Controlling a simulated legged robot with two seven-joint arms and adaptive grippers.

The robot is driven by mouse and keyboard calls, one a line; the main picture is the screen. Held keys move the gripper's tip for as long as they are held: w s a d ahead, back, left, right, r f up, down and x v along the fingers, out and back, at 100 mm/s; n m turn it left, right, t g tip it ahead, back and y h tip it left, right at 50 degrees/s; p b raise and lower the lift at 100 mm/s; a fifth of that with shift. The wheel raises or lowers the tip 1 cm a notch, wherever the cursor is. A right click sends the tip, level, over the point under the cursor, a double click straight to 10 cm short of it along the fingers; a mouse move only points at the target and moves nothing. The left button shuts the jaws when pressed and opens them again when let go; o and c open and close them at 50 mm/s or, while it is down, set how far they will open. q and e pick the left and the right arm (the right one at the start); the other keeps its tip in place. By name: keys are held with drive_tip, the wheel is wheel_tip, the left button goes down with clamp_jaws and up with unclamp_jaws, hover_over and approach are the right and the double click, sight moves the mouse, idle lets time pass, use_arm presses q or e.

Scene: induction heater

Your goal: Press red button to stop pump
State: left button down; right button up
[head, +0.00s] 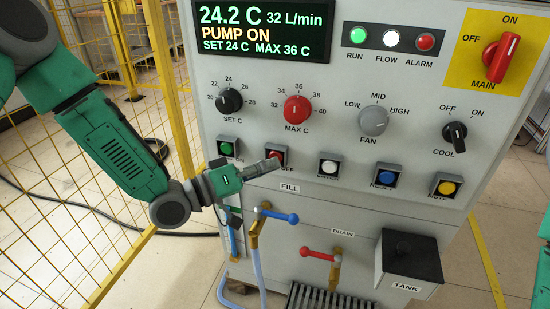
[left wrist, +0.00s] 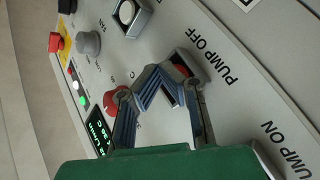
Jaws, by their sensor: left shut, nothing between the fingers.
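The red pump-off button (head: 282,152) sits in a square frame in the panel's button row, partly covered by my left gripper (head: 272,166). In the left wrist view the red button (left wrist: 183,69) shows just beyond the fingertips, beside the label PUMP OFF. My left gripper (left wrist: 165,75) is shut and empty, its tips at the button; I cannot tell whether they touch it. The display (head: 263,32) reads PUMP ON, 24.2 C and 32 L/min. The green pump-on button (head: 226,148) is just left of it. My right gripper is not in view.
White (head: 329,167), blue (head: 386,179) and yellow (head: 446,187) buttons continue the row to the right. Knobs sit above, including the red MAX C knob (head: 297,110). Below are the blue-handled fill valve (head: 280,216) and red-handled drain valve (head: 318,254). A yellow fence (head: 90,150) stands left.

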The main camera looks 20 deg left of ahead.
use_arm(q)
drive_tip(key=shift+w, duration=0.55)
idle(0.5)
drive_tip(key=shift+s, duration=0.15)
drive_tip(key=shift+s+p, duration=0.35)
drive_tip(key=shift+s, duration=0.45)
drive_tip(key=shift+s+a+p, duration=0.1)
drive_tip(key=shift+s+p, duration=0.45)
drive_tip(key=shift+s, duration=1.95)
drive_tip(key=s, duration=1.1)
drive_tip(key=shift+a, duration=0.2)
